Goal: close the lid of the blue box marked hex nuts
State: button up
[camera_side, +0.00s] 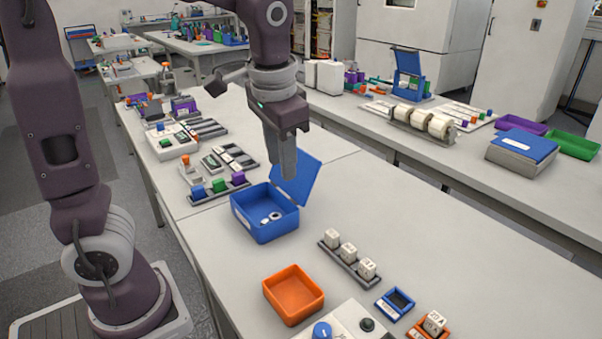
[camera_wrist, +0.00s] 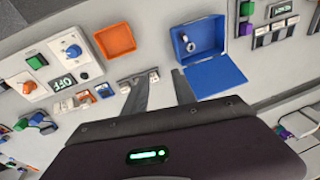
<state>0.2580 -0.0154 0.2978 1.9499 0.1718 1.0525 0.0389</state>
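The blue box (camera_side: 262,232) stands on the near table with a white label on its front, too small to read. Its lid (camera_side: 305,178) stands open, tilted up and back from the hinge side. A few small pale metal pieces lie inside. In the wrist view the box (camera_wrist: 211,38) is at top right, with its lid (camera_wrist: 214,76) spread toward my gripper. My gripper (camera_side: 287,175) points down by the lid and overlaps it in the side view; contact cannot be told. In the wrist view the fingers of my gripper (camera_wrist: 160,78) are apart with nothing between them.
An orange tray (camera_side: 293,293) and a rack of white blocks (camera_side: 348,262) are nearby. A small blue tray (camera_side: 395,304) and a control panel (camera_side: 345,322) are at the front. Racks with coloured blocks (camera_side: 219,185) lie left of the box. The table right of the lid is clear.

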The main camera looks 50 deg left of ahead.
aim_at(311, 163)
jog(key=w+a+f+m+g+y, duration=0.25)
jog(key=w+f+y, duration=0.75)
jog(key=w, duration=0.6)
jog(key=a+f+m+y, duration=0.1)
jog(key=a+y, duration=0.1)
jog(key=a, duration=0.2)
jog(key=w+a+f+m+y, duration=0.1)
jog(key=a+f+y, duration=0.1)
jog(key=a, duration=0.2)
jog(key=w+a+f+m+t+y, duration=0.1)
jog(key=a+m+y, duration=0.1)
jog(key=a, duration=0.3)
jog(key=shift+w+f, duration=0.15)
jog(key=shift+f, duration=0.15)
grip_shut()
jog(key=shift+d+r, duration=0.1)
